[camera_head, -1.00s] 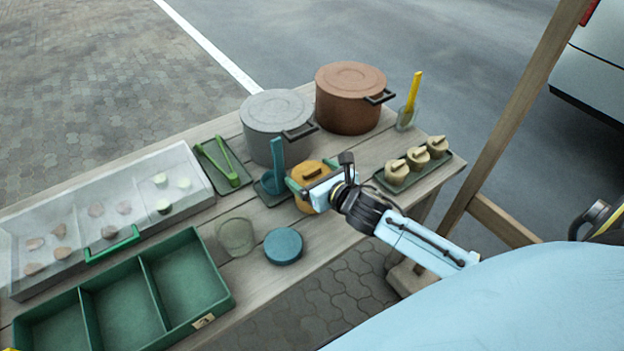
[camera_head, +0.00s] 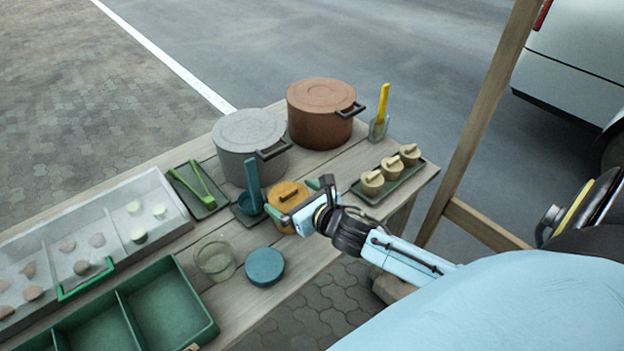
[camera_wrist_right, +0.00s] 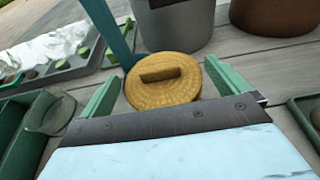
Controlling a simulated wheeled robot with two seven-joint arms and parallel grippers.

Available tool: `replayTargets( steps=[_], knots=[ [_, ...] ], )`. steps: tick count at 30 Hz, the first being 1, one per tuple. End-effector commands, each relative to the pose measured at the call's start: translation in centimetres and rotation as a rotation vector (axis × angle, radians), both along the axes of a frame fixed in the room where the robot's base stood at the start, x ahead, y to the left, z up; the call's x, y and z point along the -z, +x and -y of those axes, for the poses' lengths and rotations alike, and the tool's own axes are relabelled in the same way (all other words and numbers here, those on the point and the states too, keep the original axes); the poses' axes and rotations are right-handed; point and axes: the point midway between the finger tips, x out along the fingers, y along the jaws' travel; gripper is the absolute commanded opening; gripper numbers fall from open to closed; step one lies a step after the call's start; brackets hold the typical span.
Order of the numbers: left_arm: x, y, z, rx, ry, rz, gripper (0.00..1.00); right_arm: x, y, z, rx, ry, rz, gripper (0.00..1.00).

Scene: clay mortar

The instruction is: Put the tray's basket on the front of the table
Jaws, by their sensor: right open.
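A round yellow-orange basket (camera_head: 286,190) with a bar handle on its lid stands on the bare wood near the table's front edge. My right gripper (camera_head: 293,198) is open, with its green fingers on either side of this basket. In the right wrist view the basket (camera_wrist_right: 162,82) sits between the fingers, with a gap to each. The dark green tray (camera_head: 399,179) at the table's right end holds three smaller-looking, paler lidded baskets (camera_head: 372,182) in a row. The table (camera_head: 318,169) is of wooden planks. My left gripper is out of view.
A grey pot (camera_head: 250,140) and a brown pot (camera_head: 322,108) stand behind. A blue ladle (camera_head: 253,180) rises close by the yellow basket. A glass bowl (camera_head: 214,258) and blue round lid (camera_head: 264,266) lie left, beside a green divided box (camera_head: 165,305). A wooden post (camera_head: 480,125) stands right.

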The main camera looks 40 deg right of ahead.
Motion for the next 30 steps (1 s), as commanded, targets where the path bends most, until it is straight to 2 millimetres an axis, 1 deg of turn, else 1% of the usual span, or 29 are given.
replayTargets(
  steps=[1, 9, 15, 21, 30],
  knots=[
    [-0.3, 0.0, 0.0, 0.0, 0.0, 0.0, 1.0, -0.3, -1.1, 0.0, -0.003, -0.002, -0.003, 1.0],
    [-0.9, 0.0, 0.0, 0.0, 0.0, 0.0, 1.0, -1.9, -6.2, 0.5, -0.001, -0.002, -0.002, 1.0],
    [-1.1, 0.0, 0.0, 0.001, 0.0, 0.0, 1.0, -2.7, -8.7, 0.7, 0.0, -0.001, -0.001, 1.0],
    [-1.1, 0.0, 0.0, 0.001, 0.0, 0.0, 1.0, -3.1, -9.5, 0.7, 0.0, -0.001, 0.001, 1.0],
    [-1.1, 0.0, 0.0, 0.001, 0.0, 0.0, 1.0, -3.1, -9.5, 0.8, 0.0, -0.001, 0.001, 1.0]
  ],
)
